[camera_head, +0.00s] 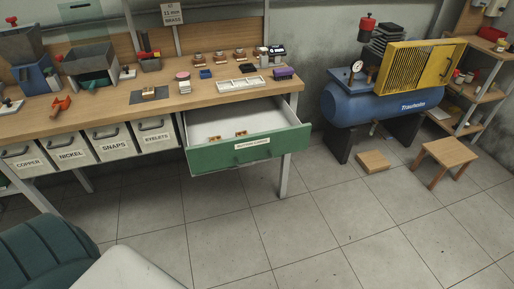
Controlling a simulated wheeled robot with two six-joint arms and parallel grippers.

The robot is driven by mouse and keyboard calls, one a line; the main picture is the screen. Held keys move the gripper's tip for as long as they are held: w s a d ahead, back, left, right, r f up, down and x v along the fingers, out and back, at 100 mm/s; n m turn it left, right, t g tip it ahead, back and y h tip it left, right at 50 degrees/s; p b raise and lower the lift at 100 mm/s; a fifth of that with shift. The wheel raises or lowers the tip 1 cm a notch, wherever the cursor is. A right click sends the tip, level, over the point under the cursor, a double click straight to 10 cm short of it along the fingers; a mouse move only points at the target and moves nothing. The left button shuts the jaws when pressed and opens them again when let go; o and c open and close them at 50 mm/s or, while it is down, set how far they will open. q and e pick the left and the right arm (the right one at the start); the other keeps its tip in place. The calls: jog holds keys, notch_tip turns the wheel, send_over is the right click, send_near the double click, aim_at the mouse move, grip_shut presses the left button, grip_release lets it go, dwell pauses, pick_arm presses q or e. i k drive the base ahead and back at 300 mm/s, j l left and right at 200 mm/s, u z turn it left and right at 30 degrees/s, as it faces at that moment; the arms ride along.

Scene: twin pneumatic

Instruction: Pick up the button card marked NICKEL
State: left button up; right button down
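No button card can be read as NICKEL from here. A green-fronted drawer (272,152) under the bench stands open, with a white label that is too small to read surely. Inside it lie small brown pieces, one at the left (214,138) and one near the middle (241,133). Their markings cannot be made out. A closed grey bin labelled NICKEL (72,156) hangs under the bench at the left, between the COPPER bin (27,164) and the SNAPS bin (115,146). Neither of my grippers is in view.
The wooden bench (130,103) carries presses, a white tray (240,85) and several small parts. An EYELETS bin (157,137) hangs beside the drawer. A blue compressor (372,106), a stool (450,155) and shelves stand right. A green chair (45,252) is front left. The middle floor is clear.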

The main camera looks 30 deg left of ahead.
aim_at(149, 92)
jog(key=u, duration=1.75)
